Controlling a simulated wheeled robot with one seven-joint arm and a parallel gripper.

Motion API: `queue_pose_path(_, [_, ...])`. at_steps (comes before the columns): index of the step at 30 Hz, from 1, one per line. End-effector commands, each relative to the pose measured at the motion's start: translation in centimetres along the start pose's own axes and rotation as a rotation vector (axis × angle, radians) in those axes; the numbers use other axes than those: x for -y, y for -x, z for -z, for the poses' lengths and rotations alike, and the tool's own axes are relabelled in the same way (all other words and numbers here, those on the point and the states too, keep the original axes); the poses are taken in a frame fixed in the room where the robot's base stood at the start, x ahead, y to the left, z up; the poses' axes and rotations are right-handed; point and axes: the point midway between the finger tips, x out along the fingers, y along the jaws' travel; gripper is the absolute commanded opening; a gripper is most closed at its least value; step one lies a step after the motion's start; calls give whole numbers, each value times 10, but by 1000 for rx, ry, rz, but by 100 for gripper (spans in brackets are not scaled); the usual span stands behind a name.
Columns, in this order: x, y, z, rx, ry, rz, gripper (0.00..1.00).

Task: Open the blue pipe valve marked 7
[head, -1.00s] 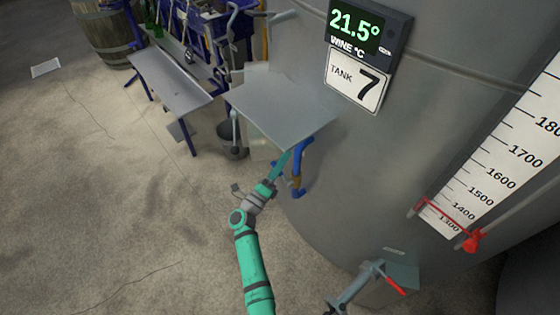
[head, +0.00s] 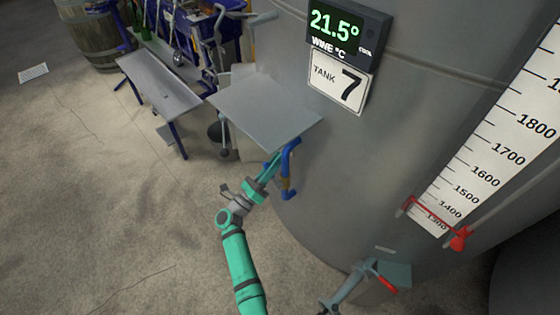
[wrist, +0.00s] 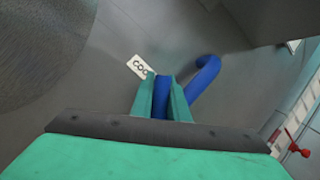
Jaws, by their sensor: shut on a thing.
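A blue bent pipe or handle (head: 289,175) hangs at the side of the grey tank (head: 350,200), below a grey shelf. My gripper (head: 275,160) reaches up to it from the lower left. In the wrist view my gripper (wrist: 161,98) is shut on a blue part (wrist: 162,110) between its green fingers. A curved blue length (wrist: 205,78) rises to the right of the fingers. No 7 shows on the blue part itself; the tank's plate (head: 339,83) reads "TANK 7".
A grey shelf (head: 262,108) juts out just above my gripper. A bench (head: 160,85) and a barrel (head: 88,38) stand at the upper left. A red level marker (head: 459,238) sits by the scale at right. The floor (head: 110,210) at left is clear.

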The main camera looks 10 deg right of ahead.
Motion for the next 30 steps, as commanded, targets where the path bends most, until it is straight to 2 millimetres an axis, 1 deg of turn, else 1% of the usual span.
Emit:
queue_pose_path(1, [1,-2,-2,0,-4,5,0])
queue_pose_path(9, [1,-2,-2,1,-3,5,0])
queue_pose_path(10, [1,-2,-2,1,-3,5,19])
queue_pose_path(12, [1,-2,-2,1,-3,4,33])
queue_pose_path(24, [0,0,1,-2,1,2,33])
queue_pose_path(30, [-3,10,1,-4,3,3,33])
